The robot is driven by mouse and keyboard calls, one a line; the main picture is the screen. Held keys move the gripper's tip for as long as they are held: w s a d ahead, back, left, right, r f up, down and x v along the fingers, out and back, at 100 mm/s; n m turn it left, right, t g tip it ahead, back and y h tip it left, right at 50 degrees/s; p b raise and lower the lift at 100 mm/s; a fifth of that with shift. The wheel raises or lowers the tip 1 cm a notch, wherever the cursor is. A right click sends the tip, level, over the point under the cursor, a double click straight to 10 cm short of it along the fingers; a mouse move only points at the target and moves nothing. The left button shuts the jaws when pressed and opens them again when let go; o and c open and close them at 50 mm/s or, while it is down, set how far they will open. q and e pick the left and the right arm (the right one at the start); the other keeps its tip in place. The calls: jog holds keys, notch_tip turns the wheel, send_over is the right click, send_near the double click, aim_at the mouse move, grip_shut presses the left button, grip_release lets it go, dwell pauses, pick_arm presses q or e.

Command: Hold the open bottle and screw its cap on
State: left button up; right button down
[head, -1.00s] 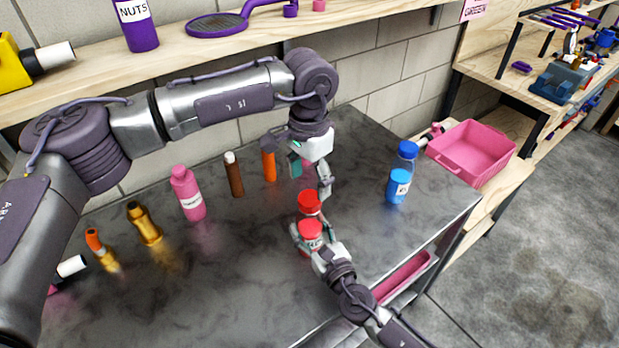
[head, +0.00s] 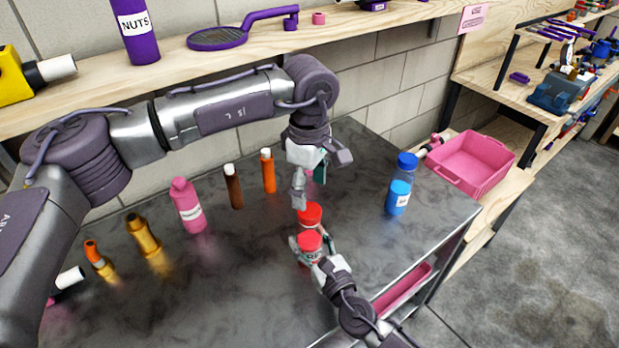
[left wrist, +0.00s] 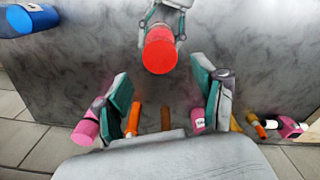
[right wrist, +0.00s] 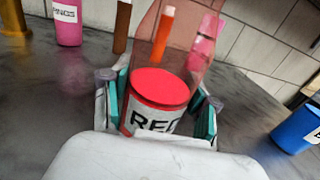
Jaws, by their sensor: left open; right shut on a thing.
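My left gripper (head: 320,180) is open and empty above and behind the cap, fingers pointing down. In the left wrist view its spread fingers (left wrist: 166,95) stand apart from the cap.
A blue-capped bottle (head: 403,185) stands to the right. A pink bottle (head: 187,206), a brown one (head: 234,187) and an orange one (head: 268,171) stand behind left. A pink crate (head: 470,160) sits beyond the table's right edge.

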pick_arm(q)
jog(key=n, duration=0.4)
jog(key=shift+r+n, duration=0.15)
jog(key=shift+n, duration=0.15)
jog(key=n, duration=0.4)
jog(key=shift+r, duration=0.1)
jog(key=n, duration=0.4)
jog(key=shift+r+n, duration=0.1)
jog(key=shift+n, duration=0.2)
jog(key=n, duration=0.4)
jog(key=shift+r, duration=0.1)
jog(key=n, duration=0.4)
jog(key=shift+r, duration=0.1)
jog(key=n, duration=0.4)
jog(key=shift+r+n, duration=0.15)
jog(key=shift+n, duration=0.25)
jog(key=n, duration=0.4)
jog(key=shift+r, duration=0.1)
jog(key=n, duration=0.5)
jog(key=shift+r+n, duration=0.1)
jog(key=shift+n, duration=0.2)
